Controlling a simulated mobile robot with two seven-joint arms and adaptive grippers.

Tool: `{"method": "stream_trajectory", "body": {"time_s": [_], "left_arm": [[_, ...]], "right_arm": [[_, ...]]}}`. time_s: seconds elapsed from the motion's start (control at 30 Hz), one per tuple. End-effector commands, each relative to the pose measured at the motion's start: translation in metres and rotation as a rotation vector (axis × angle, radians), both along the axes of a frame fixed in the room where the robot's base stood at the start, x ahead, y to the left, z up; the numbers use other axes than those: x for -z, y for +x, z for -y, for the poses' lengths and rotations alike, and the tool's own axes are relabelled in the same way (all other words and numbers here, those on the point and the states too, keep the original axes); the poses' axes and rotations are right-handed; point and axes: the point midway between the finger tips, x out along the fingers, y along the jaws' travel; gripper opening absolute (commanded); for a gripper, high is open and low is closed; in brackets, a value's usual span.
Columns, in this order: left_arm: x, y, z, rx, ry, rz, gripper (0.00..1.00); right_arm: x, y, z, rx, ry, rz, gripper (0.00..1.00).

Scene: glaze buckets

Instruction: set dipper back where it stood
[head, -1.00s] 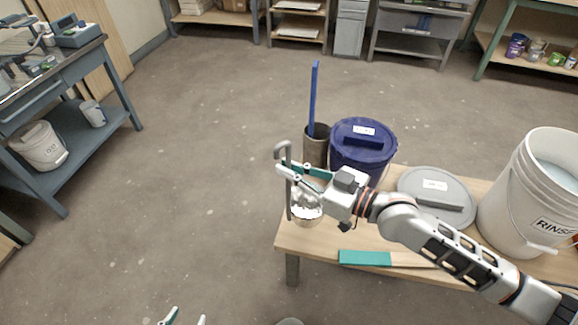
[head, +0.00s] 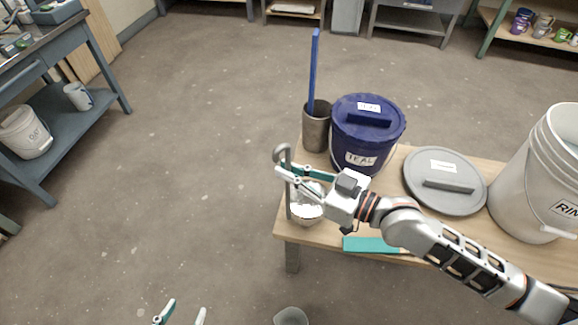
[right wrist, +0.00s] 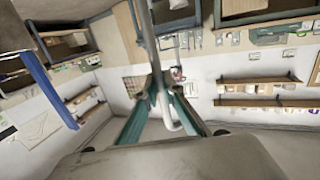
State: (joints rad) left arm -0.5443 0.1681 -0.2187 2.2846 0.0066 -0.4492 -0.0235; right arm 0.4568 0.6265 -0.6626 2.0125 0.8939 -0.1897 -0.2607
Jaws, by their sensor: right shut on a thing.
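The dipper (head: 306,209) is a shiny metal ladle with a round bowl and a long upright handle hooked at the top. It is at the bench's left end in the head view; I cannot tell whether its bowl touches the bench. My right gripper (head: 284,171) is shut on its handle just below the hook. The handle also shows between the fingers in the right wrist view (right wrist: 148,38). A grey metal cylinder (head: 316,132) behind the gripper holds a blue stick (head: 314,72). My left gripper (head: 182,316) is open and empty at the bottom edge, partly cut off.
On the wooden bench (head: 470,238) are a lidded dark blue TEAL bucket (head: 362,135), a grey lid (head: 440,170), a white rinse bucket (head: 545,180) and a teal strip (head: 370,245). The floor left of the bench is clear.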

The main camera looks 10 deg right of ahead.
Motion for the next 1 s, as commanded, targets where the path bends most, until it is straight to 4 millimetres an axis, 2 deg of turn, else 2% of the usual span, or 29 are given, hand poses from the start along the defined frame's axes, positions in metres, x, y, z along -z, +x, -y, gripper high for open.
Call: {"method": "stream_trajectory", "body": {"time_s": [0.27, 0.73, 1.0], "left_arm": [[-0.002, 0.001, 0.0, 0.001, -0.001, 0.004, 0.4], [0.01, -0.005, 0.0, 0.002, 0.002, -0.017, 0.4], [0.01, -0.005, 0.0, 0.001, 0.001, -0.017, 0.4]], "right_arm": [[-0.002, 0.0, 0.0, 0.0, 0.001, 0.003, 0.0], [0.005, 0.0, 0.0, 0.0, 0.001, 0.002, 0.0], [0.009, 0.0, 0.0, 0.0, 0.001, 0.002, 0.0]]}}
